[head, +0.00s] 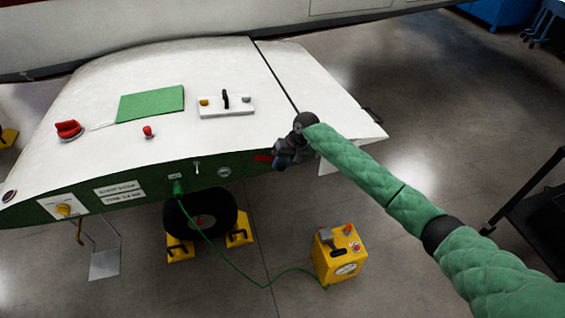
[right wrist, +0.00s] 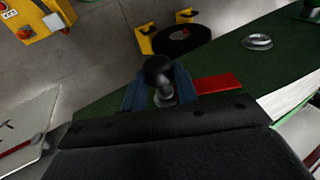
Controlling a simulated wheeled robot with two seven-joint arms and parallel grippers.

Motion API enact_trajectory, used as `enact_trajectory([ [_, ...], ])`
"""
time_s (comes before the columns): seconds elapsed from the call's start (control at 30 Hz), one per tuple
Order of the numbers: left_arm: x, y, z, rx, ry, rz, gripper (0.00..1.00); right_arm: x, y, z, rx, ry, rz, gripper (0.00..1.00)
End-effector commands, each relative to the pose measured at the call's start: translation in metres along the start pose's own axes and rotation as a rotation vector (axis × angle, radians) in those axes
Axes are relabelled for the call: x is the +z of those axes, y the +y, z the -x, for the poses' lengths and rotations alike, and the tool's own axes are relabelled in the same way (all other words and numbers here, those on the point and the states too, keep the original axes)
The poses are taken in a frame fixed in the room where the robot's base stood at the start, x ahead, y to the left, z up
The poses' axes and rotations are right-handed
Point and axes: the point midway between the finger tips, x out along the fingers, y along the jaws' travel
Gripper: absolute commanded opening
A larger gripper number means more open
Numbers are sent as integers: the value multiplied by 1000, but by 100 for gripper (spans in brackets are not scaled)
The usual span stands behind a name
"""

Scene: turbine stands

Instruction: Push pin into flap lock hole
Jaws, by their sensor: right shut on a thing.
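My right gripper (head: 281,158) is at the dark green side face of the white wing-like body (head: 160,70), near the dark gap before the flap (head: 320,100). In the right wrist view its blue fingers (right wrist: 160,92) are shut on the pin (right wrist: 159,72), which shows a round black knob and a short grey shank. A red strip (right wrist: 218,84) lies beside the fingers, and also shows left of the gripper in the head view (head: 263,158). I cannot tell whether it is joined to the pin. The lock hole and the pin's tip are not visible. My left gripper is out of view.
A yellow box (head: 340,254) stands on the floor below, with a green cable (head: 225,255) running to the side panel. A wheel (head: 200,215) sits between yellow chocks (head: 239,231). A dark cart (head: 535,210) stands at the right edge.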

Motion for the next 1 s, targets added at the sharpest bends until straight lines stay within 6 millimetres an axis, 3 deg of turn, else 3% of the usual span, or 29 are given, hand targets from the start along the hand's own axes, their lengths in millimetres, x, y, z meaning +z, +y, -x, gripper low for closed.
enact_trajectory([
  [0.03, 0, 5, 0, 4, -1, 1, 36, -8, -2, 8, -3, 20, 2, 0],
  [0.2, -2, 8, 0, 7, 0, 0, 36, -9, -2, 9, -3, 22, 2, 0],
  [0.23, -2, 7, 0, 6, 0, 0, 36, -9, -2, 9, -3, 22, 2, 35],
  [0.33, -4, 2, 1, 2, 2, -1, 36, -8, -2, 7, -3, 18, 2, 55],
  [0.53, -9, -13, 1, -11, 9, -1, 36, -5, -1, 5, -2, 12, 1, 55],
  [0.6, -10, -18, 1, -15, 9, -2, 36, -4, -1, 4, -1, 11, 1, 62],
  [0.7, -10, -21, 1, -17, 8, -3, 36, -4, -1, 4, -1, 9, 1, 62],
  [0.8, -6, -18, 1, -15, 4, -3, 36, -4, -1, 3, -1, 9, 1, 62],
  [0.9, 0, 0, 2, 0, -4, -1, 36, -3, -1, 4, -1, 8, 1, 62],
  [1.0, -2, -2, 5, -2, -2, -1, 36, -3, -2, 8, -1, 8, 1, 62],
])
